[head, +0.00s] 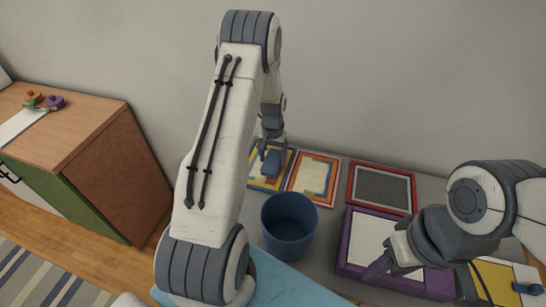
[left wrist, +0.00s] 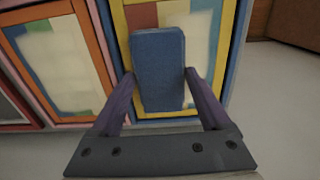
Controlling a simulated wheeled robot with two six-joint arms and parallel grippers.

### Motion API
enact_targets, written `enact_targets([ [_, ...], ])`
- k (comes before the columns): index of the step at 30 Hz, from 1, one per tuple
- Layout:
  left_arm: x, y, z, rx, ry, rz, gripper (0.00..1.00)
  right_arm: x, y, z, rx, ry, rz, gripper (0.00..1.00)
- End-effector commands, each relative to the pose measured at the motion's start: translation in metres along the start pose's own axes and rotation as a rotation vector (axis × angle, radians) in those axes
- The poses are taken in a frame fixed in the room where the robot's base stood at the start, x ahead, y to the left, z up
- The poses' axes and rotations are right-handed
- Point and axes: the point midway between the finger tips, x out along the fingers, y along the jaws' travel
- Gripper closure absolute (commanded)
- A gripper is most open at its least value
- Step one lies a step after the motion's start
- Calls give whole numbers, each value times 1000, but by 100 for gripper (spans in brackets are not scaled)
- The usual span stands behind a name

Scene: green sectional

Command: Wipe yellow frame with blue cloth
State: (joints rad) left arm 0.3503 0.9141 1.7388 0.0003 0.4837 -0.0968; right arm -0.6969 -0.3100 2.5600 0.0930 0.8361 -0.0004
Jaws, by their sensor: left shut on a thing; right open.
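The blue cloth (left wrist: 158,68) is a thick, folded block, upright between the fingers of my left gripper (left wrist: 160,85) in the left wrist view. My left gripper is shut on it, and it also shows in the head view (head: 272,162). The yellow frame (left wrist: 118,28), with a blue outer edge and a patchwork picture, lies behind the cloth and is partly covered by it. In the head view the yellow frame (head: 284,177) is at the back left of the table. I cannot tell whether the cloth touches it. My right gripper (head: 372,272) is open and empty over the purple box.
An orange frame (head: 312,164) and a red frame (head: 409,172) lie to the right. A blue bin (head: 289,236) stands in front of them. A purple box (head: 348,235) is at the right, with a yellow item (head: 492,268) beside it. A wooden cabinet (head: 105,150) stands left.

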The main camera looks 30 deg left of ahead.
Motion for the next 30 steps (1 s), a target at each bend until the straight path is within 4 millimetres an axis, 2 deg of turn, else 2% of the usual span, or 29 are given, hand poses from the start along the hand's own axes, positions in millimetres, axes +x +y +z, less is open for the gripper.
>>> enact_targets([
  [4,-9,0,4,0,-12,1,69,-9,-1,0,0,0,0,50],
  [25,-82,0,1,0,-4,0,69,-63,-4,-3,0,0,0,50],
  [30,-90,0,1,0,-4,0,69,-68,-5,-4,0,0,0,50],
])
